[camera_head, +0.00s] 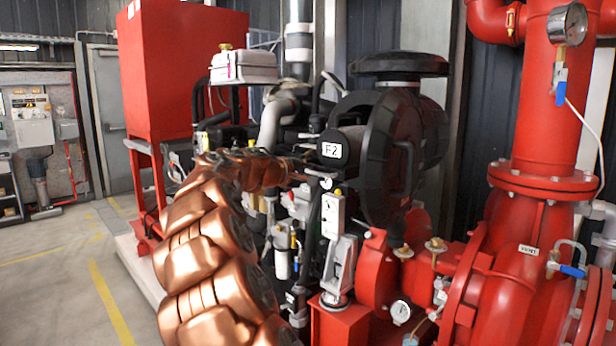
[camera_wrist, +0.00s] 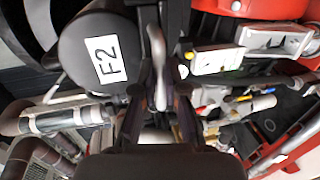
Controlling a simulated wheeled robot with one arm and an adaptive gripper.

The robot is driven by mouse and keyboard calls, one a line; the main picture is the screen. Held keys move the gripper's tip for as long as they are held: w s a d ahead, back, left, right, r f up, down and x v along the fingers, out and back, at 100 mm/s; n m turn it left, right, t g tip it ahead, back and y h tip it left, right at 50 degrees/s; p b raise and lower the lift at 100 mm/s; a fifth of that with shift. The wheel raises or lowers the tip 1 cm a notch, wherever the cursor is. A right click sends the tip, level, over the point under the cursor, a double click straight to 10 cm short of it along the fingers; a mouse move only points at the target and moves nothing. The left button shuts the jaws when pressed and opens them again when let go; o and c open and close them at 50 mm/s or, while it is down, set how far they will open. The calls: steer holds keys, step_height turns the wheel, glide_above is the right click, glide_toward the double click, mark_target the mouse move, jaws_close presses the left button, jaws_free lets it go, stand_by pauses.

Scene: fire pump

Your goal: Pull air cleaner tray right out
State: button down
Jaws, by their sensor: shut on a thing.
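A black round housing labelled F-2 (camera_head: 345,150) sits on the engine, likely the air cleaner. Its labelled end also shows in the wrist view (camera_wrist: 100,55). My gripper (camera_head: 312,178) is just below and left of the label in the head view. In the wrist view my gripper (camera_wrist: 160,98) is shut on a slim grey metal handle (camera_wrist: 157,45), which stands between its two fingers beside the black housing. I cannot tell for sure which part is the tray. The fingers hide the lower end of the handle.
A white-grey box with a yellow knob (camera_wrist: 208,60) is close to the right of the fingers. Red piping with a gauge (camera_head: 568,25) stands at the right. A red tank (camera_head: 180,70) stands behind left. The floor (camera_head: 70,280) at left is clear.

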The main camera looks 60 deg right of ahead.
steer(key=shift+w+a+f, duration=0.1)
steer(key=shift+a, duration=0.15)
steer(key=c, duration=1.4)
jaws_free()
steer(key=shift+w+a, duration=0.15)
steer(key=shift+a, duration=0.15)
steer(key=shift+o, duration=1)
steer(key=shift+d, duration=0.15)
steer(key=v, duration=1.2)
